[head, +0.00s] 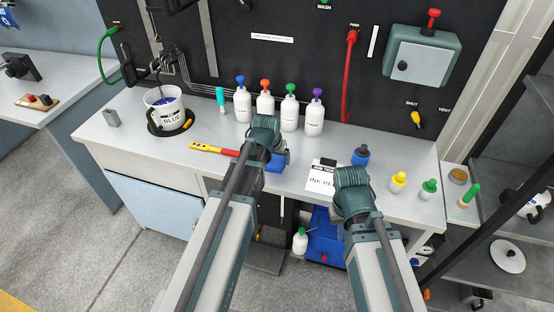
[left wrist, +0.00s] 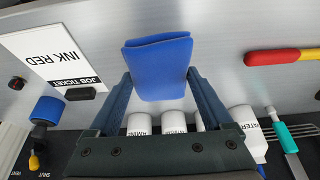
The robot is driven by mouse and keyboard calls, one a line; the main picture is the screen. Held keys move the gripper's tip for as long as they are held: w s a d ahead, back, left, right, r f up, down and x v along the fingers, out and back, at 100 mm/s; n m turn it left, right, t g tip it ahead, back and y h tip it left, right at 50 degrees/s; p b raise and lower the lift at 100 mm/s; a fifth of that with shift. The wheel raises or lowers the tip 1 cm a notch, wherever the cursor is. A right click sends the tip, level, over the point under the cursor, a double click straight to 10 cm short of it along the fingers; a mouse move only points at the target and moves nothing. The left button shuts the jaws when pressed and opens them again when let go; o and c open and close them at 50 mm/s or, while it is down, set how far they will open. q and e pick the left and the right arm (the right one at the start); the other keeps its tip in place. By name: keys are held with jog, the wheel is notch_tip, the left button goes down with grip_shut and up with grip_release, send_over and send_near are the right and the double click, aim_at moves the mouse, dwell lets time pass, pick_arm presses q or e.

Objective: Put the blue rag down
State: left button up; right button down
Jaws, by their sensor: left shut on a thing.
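The blue rag (left wrist: 157,68) is a folded pad between the two fingers of my left gripper (left wrist: 160,78), which is shut on it. In the head view the rag (head: 278,161) shows partly behind my left wrist, over the front middle of the counter (head: 210,155). I cannot tell whether it touches the counter top. My right gripper (head: 353,197) is over the front edge of the counter, right of the rag; its fingers are hidden by the wrist.
Several white bottles (head: 290,113) with coloured caps stand behind the rag. A job ticket (head: 322,178) lies to its right, a red and yellow tool (head: 213,149) to its left. A bucket marked BLUE (head: 167,110) sits at the left. Counter between tool and bucket is clear.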

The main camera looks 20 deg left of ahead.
aim_at(277, 160)
pick_arm(q)
jog(key=w, duration=0.3)
jog(key=shift+w+a+f, duration=0.1)
jog(key=shift+a+f, duration=0.1)
jog(key=f+b, duration=0.3)
jog(key=shift+s+f+b, duration=0.2)
jog(key=shift+s+b, duration=0.1)
jog(key=shift+b, duration=0.05)
jog(key=shift+f, duration=0.2)
jog(key=o, duration=1)
jog(key=shift+r, duration=0.15)
jog(key=p+v, duration=1.1)
jog(key=v, duration=0.1)
jog(key=shift+s+r, duration=0.1)
jog(key=shift+r, duration=0.05)
jog(key=s+d+m+g, duration=0.1)
jog(key=s+d, duration=0.3)
jog(key=s, duration=0.2)
jog(key=s+d+f+m+g+y, duration=0.1)
jog(key=s+d+g, duration=0.1)
jog(key=s+d, duration=0.3)
jog(key=s+d+m+g, duration=0.1)
jog(key=s+d, duration=0.3)
jog(key=s, duration=0.4)
jog(key=shift+d+f+g+y, duration=0.25)
jog(key=shift+f+g+y, duration=0.05)
jog(key=shift+f+g, duration=0.1)
